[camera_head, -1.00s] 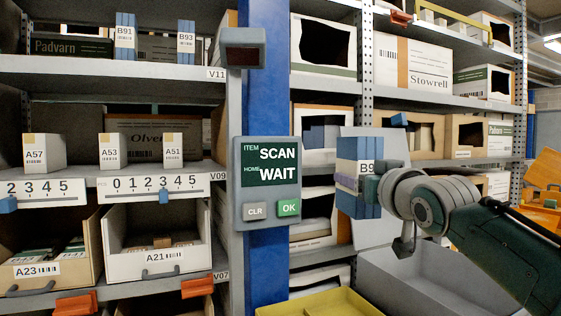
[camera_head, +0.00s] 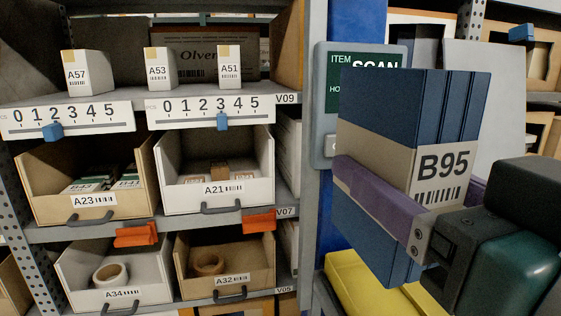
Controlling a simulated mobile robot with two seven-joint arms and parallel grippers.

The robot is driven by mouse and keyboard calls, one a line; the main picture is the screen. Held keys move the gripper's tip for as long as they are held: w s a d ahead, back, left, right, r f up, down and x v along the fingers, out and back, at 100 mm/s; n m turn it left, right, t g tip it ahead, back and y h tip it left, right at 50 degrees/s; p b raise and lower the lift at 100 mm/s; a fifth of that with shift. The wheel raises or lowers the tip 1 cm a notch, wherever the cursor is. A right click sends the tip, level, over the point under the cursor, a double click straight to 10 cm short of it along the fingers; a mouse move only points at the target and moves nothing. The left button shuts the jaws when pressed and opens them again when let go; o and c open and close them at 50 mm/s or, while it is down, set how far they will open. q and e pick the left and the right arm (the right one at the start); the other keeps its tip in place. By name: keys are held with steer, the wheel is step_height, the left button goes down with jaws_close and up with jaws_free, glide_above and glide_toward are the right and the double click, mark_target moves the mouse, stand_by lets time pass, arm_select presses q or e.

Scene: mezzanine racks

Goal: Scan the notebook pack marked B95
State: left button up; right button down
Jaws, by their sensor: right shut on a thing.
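The notebook pack B95 (camera_head: 395,130) is a blue block with a beige label band and a barcode. My right gripper (camera_head: 408,205) is shut around it, with purple finger pads on its sides, and holds it close to the camera, slightly tilted. The label B95 faces me. A grey screen panel (camera_head: 329,130) on the blue post stands behind the pack; "ITEM SCAN" shows in part, and the pack hides the lower lines and buttons. The scanner head above the panel is out of view now. My left gripper is not in view.
Shelves on the left hold white boxes A57 (camera_head: 88,72), A53 (camera_head: 160,68) and A51 (camera_head: 229,70). Below are bins A23 (camera_head: 90,202), A21 (camera_head: 224,190), A34 (camera_head: 120,294) and A32 (camera_head: 235,279). A yellow tray (camera_head: 352,287) lies beneath the pack.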

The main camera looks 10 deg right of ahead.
steer(key=shift+w+r, duration=0.2)
steer(key=shift+w, duration=0.35)
steer(key=shift+w+a+r+b, duration=0.1)
steer(key=shift+w+r+b, duration=0.1)
steer(key=shift+w, duration=1.2)
steer(key=shift+w+r+b, duration=0.1)
steer(key=shift+w+b, duration=0.05)
steer(key=shift+w, duration=1.3)
steer(key=shift+w+a+r+b, duration=0.1)
steer(key=shift+w+b, duration=0.1)
steer(key=shift+w, duration=1.2)
